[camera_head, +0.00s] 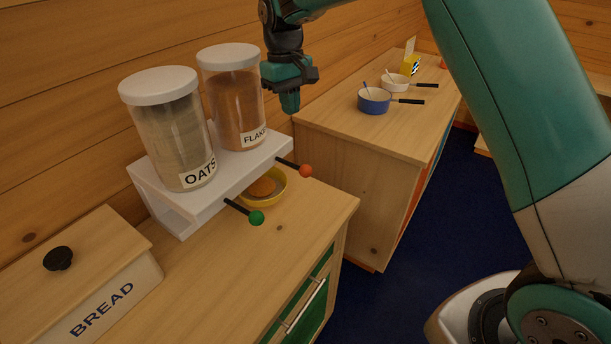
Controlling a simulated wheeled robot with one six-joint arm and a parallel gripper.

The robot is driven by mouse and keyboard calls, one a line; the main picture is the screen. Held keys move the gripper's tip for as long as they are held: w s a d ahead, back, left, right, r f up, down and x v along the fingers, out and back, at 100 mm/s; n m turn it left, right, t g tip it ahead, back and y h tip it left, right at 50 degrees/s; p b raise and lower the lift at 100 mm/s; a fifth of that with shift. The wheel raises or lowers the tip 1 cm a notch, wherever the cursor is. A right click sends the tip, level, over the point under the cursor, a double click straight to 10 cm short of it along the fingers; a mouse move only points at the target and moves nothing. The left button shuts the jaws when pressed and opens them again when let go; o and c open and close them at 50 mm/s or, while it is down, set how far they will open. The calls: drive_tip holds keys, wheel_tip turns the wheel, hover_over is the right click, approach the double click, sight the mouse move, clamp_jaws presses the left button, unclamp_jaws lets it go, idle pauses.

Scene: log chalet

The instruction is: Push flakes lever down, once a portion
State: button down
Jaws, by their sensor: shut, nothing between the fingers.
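The flakes dispenser (236,98) is a clear cylinder with a white lid and brown contents, on a white stand (175,213). Its lever (305,171) is a black rod with an orange-red knob, sticking out of the stand's front right. A yellow bowl (278,194) sits under the stand below that lever, with brown-orange flakes (263,187) in it. The stand hides part of the bowl. My gripper (290,108) is shut and empty, pointing down. In the picture it is above the orange-red knob and right of the flakes cylinder, apart from the lever.
The oats dispenser (168,130) stands left of the flakes, with a green-knobbed lever (256,217). A bread box (105,300) is at the lower left. A farther counter (400,135) holds a blue pan (374,103), a white pan (394,84) and a yellow object (410,66).

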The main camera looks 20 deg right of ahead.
drive_tip(key=shift+w+r, duration=0.1)
drive_tip(key=shift+r, duration=1.15)
drive_tip(key=s+a+n+y, duration=0.1)
drive_tip(key=s+y, duration=0.1)
drive_tip(key=s, duration=1.5)
drive_tip(key=s+a+r+n+t+y+b, duration=0.1)
drive_tip(key=s+a+n+y, duration=0.1)
drive_tip(key=s, duration=1.6)
drive_tip(key=shift+r+y+b, duration=0.15)
drive_tip(key=shift+y+b, duration=0.15)
